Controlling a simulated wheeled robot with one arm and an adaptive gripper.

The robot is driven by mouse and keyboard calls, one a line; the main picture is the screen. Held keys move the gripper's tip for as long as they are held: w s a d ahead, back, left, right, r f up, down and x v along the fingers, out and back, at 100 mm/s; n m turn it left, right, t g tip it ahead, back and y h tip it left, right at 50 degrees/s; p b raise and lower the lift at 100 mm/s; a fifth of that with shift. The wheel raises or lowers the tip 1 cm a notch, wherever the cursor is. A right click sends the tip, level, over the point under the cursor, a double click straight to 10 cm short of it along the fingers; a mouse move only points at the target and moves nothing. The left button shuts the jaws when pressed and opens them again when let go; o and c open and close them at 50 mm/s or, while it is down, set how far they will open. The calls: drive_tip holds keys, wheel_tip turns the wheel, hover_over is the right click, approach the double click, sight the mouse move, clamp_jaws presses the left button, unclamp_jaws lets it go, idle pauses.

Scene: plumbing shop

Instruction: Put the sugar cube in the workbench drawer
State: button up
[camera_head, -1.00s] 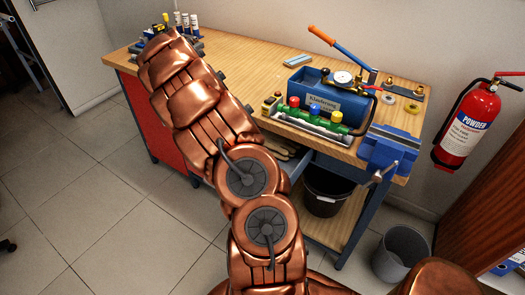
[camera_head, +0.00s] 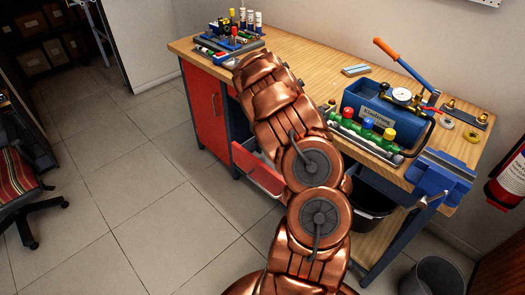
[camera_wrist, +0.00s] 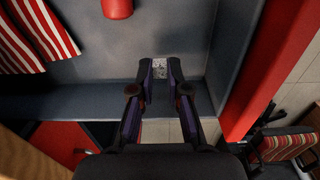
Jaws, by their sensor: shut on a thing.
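The sugar cube (camera_wrist: 159,68) is a small pale, speckled block in the wrist view. My gripper (camera_wrist: 160,72) is shut on it, with one dark fingertip on each side. The cube and fingertips appear over the grey inside of the open workbench drawer (camera_wrist: 110,62). Whether the cube touches the drawer floor I cannot tell. In the head view the drawer's red front (camera_head: 258,168) sticks out below the wooden workbench (camera_head: 300,68). My arm hides my gripper, the cube and most of the drawer there.
In the drawer are a red-and-white striped cloth (camera_wrist: 30,35) and a red object (camera_wrist: 117,8). A striped chair (camera_head: 20,190) is at left. Floor left of the bench is clear.

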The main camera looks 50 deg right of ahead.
drive_tip(key=shift+f+p, duration=0.4)
drive_tip(key=shift+f, duration=1.25)
drive_tip(key=shift+f, duration=0.2)
drive_tip(key=o, duration=0.6)
drive_tip(key=shift+o, duration=0.2)
drive_tip(key=shift+r, duration=0.1)
